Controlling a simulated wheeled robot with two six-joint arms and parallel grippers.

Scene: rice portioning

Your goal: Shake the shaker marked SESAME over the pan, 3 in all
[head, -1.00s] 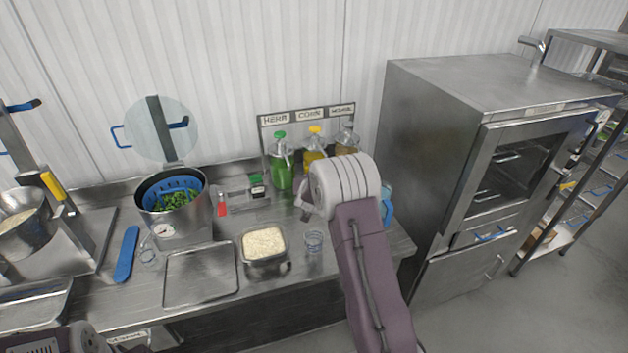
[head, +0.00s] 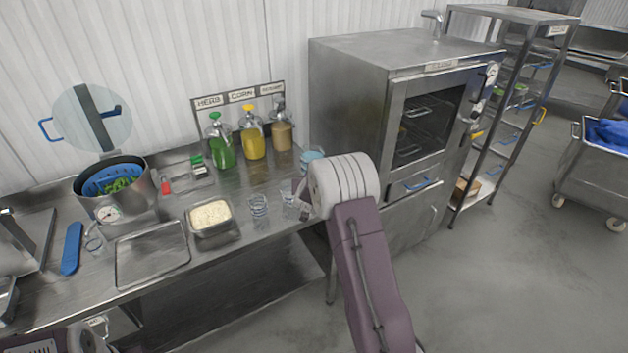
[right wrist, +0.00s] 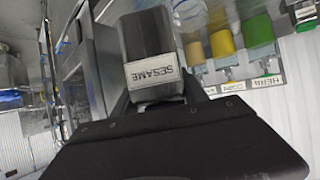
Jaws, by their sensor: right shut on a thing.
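The shaker labelled SESAME (right wrist: 155,78) is dark, and its label shows in the right wrist view. My right gripper (right wrist: 160,98) is shut on it. In the head view the wrist of my right arm hides most of the gripper and the shaker, near the bench's right end. A metal pan (head: 214,236) of pale rice stands at the front of the bench, to the left of my right gripper. Only a part of my left arm shows at the bottom left of the head view; its fingers are not visible.
Green, yellow and tan dispensers (head: 253,142) stand under a label rack at the back. Clear glasses (head: 258,208) stand right of the pan. A flat tray (head: 150,270) and a pot with a blue basket (head: 108,180) are to the left. A steel oven (head: 350,110) rises at right.

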